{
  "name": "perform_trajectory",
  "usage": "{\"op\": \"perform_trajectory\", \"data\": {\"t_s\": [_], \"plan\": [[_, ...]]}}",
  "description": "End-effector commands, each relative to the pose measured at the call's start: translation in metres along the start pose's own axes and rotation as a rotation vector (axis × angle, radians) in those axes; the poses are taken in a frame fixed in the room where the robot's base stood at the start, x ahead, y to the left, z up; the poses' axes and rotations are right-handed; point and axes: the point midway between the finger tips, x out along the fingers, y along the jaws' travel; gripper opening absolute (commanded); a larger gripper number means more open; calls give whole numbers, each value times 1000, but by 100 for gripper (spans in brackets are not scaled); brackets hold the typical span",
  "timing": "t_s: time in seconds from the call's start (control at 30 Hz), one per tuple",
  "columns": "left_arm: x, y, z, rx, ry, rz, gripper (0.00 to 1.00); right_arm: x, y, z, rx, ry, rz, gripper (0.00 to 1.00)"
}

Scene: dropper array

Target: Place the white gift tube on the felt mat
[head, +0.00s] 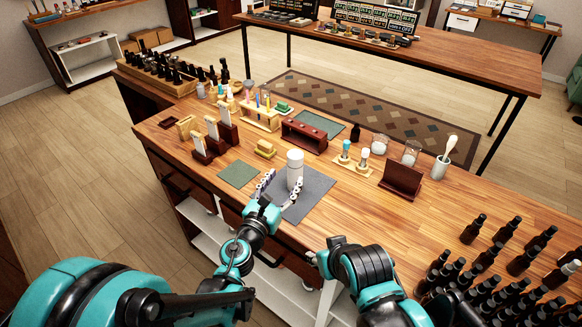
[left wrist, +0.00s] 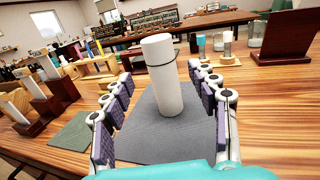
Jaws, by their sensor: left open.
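The white gift tube (head: 295,168) stands upright on the dark grey felt mat (head: 318,184). In the left wrist view the tube (left wrist: 165,82) has a thin dark band near its top, and its base rests on the mat (left wrist: 140,140). My left gripper (head: 283,183) is open, reaching in low from the front edge of the table. Its jointed, purple-padded fingers (left wrist: 160,84) are on either side of the tube, with visible gaps between them and it. My right arm is at the front edge; its fingers cannot be made out.
A green mat (head: 238,174) lies left of the grey one. Wooden stands and a yellow block (head: 265,149) are behind it. A dark red stand (head: 401,181) and glass jars are to the right. Several dark bottles (head: 506,230) fill the right front. Bare wood lies between.

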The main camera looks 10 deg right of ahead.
Motion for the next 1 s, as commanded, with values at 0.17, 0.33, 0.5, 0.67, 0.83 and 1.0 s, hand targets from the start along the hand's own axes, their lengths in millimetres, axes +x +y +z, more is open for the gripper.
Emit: {"op": "perform_trajectory", "data": {"t_s": [0.17, 0.33, 0.5, 0.67, 0.83, 1.0], "plan": [[-31, 1, 0, 0, 0, 1, 59, -3, 0, -2, 0, 0, 0, 40], [-44, 0, 0, 0, 0, 0, 59, -4, 0, -3, 0, 0, 0, 40], [-45, 0, 0, -2, 0, 1, 59, -4, 0, -3, 0, 0, 0, 40], [-53, 32, 18, -178, -22, 97, 59, -4, 0, -3, 0, 0, 0, 40], [-102, 128, 50, -816, -137, 414, 59, -4, 0, -3, 0, 0, 0, 40], [-194, 199, 36, -1607, -364, 787, 59, -4, 0, -3, 0, 0, 0, 40]]}}
